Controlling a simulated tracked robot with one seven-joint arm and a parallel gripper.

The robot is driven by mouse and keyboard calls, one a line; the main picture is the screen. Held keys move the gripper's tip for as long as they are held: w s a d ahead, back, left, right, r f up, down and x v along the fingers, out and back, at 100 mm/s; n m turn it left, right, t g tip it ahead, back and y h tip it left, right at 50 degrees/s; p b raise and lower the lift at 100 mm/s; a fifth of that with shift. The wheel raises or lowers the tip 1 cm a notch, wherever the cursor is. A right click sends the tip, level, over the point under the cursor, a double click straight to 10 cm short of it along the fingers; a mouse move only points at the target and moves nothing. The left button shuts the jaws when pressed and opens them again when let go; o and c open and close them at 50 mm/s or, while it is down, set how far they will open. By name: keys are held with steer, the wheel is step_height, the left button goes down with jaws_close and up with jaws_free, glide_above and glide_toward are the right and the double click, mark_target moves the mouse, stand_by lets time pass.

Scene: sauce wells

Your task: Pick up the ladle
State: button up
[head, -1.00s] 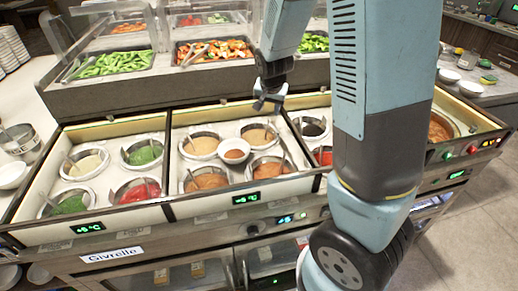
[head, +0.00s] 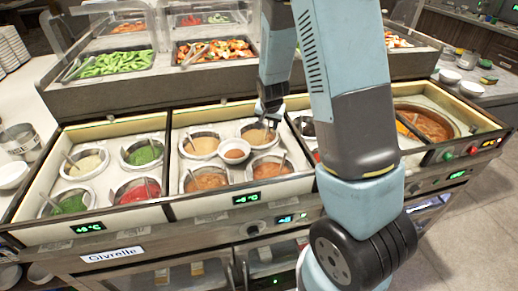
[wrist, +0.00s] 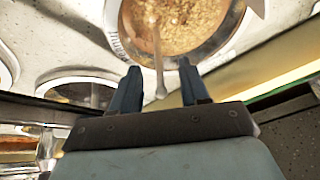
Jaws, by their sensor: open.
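The ladle (wrist: 157,50) stands in a well of tan, grainy sauce (wrist: 190,22). Its thin handle leans up out of the sauce towards my gripper (wrist: 161,82). In the wrist view the handle end shows between my two dark fingers, which are apart; I cannot tell whether either touches it. In the head view my gripper (head: 271,108) is low over the back right well (head: 257,134) of the middle counter section. The ladle's bowl is hidden in the sauce.
A small bowl of orange sauce (head: 235,151) sits amid the middle wells. Other sauce wells with ladles, such as the red one (head: 137,190), lie to the left. The raised salad counter (head: 110,92) stands close behind. A dividing wall (head: 300,140) runs just right of the well.

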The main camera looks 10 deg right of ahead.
steer(key=shift+x, duration=0.85)
steer(key=shift+c, duration=0.3)
jaws_close()
